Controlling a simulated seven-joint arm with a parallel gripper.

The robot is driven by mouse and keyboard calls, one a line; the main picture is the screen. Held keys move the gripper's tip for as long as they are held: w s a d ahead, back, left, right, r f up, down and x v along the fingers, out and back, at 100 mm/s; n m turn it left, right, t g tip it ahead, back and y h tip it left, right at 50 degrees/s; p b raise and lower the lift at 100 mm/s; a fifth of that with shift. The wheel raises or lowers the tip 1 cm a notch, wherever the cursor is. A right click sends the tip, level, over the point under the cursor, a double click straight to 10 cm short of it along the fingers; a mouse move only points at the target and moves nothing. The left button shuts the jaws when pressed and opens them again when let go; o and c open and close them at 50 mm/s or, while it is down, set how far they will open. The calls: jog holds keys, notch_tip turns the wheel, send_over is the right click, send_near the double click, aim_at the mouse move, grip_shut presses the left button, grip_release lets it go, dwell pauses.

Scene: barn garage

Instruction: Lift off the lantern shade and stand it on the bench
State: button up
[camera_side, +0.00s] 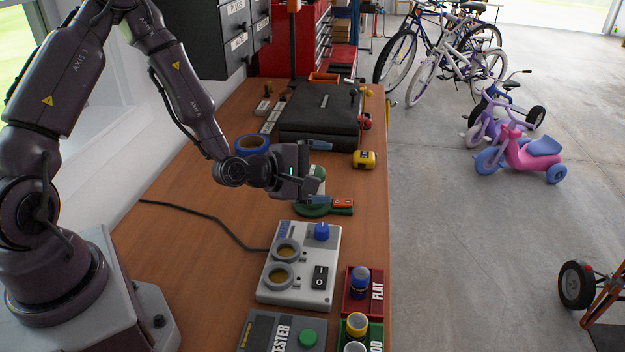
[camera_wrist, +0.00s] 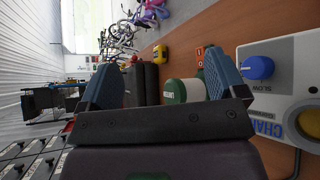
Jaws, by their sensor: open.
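The lantern stands on the bench (camera_side: 200,170), largely hidden behind my gripper (camera_side: 323,173) in the side view. Its green base (camera_side: 310,211) shows below, with an orange switch piece (camera_side: 343,202) at the right. Only a little of its pale shade and green top (camera_side: 319,172) shows between my fingers. In the wrist view the white shade (camera_wrist: 194,90) and a green part with lettering (camera_wrist: 171,92) lie between my blue-padded fingers, nearer the right one. My gripper is open, its fingers apart; contact with the shade cannot be told.
A grey control box (camera_side: 300,262) with a blue knob stands in front of the lantern. A yellow tape measure (camera_side: 364,159), a blue tape roll (camera_side: 252,144) and a black case (camera_side: 318,115) lie behind. A cable crosses the left bench.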

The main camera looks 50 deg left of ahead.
jog(key=s+a+f+n+t+y, duration=0.1)
jog(key=a+n+y, duration=0.3)
jog(key=n, duration=0.5)
jog(key=a+f+n+t+y, duration=0.1)
jog(key=a+n+t+y, duration=0.15)
jog(key=n+y, duration=0.45)
jog(key=f+n+h, duration=0.1)
jog(key=f, duration=0.2)
jog(key=f+n+g+h, duration=0.1)
jog(key=f, duration=0.3)
jog(key=shift+s+a, duration=0.15)
jog(key=shift+a, duration=0.05)
jog(key=shift+w+a+f, duration=0.15)
jog(key=shift+w+a, duration=0.05)
jog(key=shift+w, duration=0.25)
jog(key=shift+w+a+f, duration=0.1)
jog(key=shift+w+a, duration=0.1)
jog(key=shift+w, duration=0.2)
jog(key=shift+x, duration=2.85)
jog(key=c, duration=1)
